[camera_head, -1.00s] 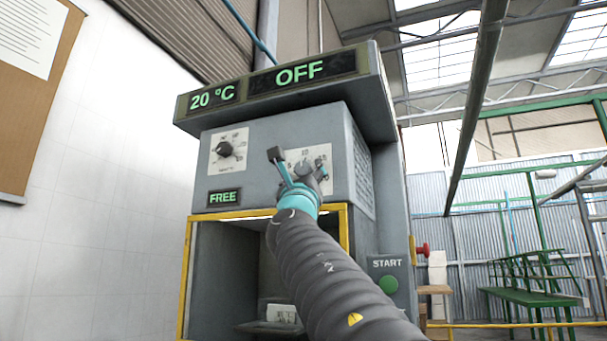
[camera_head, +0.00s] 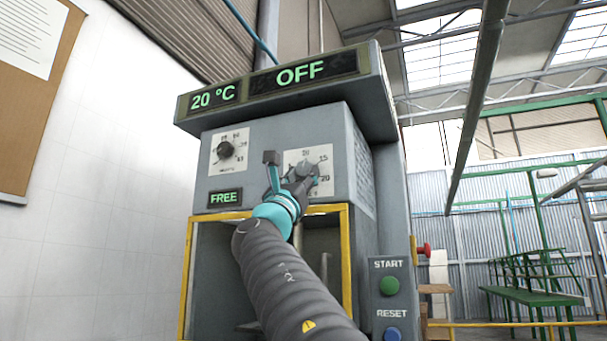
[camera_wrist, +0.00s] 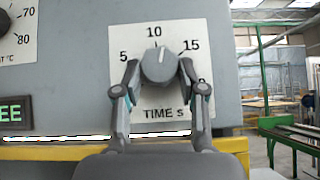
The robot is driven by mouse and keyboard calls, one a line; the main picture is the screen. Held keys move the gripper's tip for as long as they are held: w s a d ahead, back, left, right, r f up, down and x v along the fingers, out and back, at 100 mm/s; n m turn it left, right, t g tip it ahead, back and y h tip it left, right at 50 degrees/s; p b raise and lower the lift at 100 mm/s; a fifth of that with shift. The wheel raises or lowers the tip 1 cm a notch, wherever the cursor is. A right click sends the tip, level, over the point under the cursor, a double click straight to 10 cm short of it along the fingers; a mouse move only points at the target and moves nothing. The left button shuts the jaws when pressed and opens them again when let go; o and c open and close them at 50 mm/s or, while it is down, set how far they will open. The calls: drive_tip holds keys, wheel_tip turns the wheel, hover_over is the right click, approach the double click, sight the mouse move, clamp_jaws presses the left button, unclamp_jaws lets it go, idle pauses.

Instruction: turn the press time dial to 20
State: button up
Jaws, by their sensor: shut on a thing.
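The press time dial (camera_wrist: 158,66) is a round grey knob on a white scale plate (camera_wrist: 146,98) marked TIME s. Its light pointer line points nearly straight up, close to the 10. The 5 and 15 show to either side, and the 20 is mostly hidden behind a finger. My gripper (camera_wrist: 160,76) is shut on the dial, one finger at each side. In the head view the dial (camera_head: 306,168) sits on the machine's front, and my gripper (camera_head: 294,182) reaches it from below left.
A second dial (camera_head: 225,149), for temperature, is to the left above a FREE display (camera_head: 225,197). The upper display (camera_head: 300,74) reads OFF. START (camera_head: 389,285) and RESET (camera_head: 391,333) buttons are at lower right. A yellow frame (camera_head: 345,260) edges the opening below.

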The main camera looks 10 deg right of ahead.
drive_tip(key=m+g+h+p, duration=0.1)
drive_tip(key=m+g+h, duration=0.1)
drive_tip(key=m, duration=0.1)
drive_tip(key=m+g+h+p, duration=0.1)
drive_tip(key=m+g+p, duration=0.1)
drive_tip(key=m+g, duration=0.1)
drive_tip(key=m+g+h+p, duration=0.1)
drive_tip(key=m+g+h, duration=0.1)
drive_tip(key=m, duration=0.2)
drive_tip(key=shift+w+a+r+g+h, duration=0.3)
drive_tip(key=shift+a+r+g, duration=0.05)
drive_tip(key=shift+g, duration=0.05)
drive_tip(key=shift+f+m+g+h+p, duration=0.1)
drive_tip(key=shift+m+g+h+p, duration=0.4)
drive_tip(key=shift+m+g, duration=1.1)
drive_tip(key=shift+a+m+g+p, duration=0.1)
drive_tip(key=shift+m+g+p, duration=0.4)
drive_tip(key=shift+m+g, duration=0.75)
drive_tip(key=shift+m+t, duration=0.25)
drive_tip(key=o, duration=1.1)
drive_tip(key=shift+o, duration=0.2)
drive_tip(key=shift+a, duration=0.1)
drive_tip(key=v, duration=1.1)
drive_tip(key=shift+s+a+f, duration=0.15)
drive_tip(key=shift+s+a, duration=0.05)
drive_tip(key=shift+a, duration=0.15)
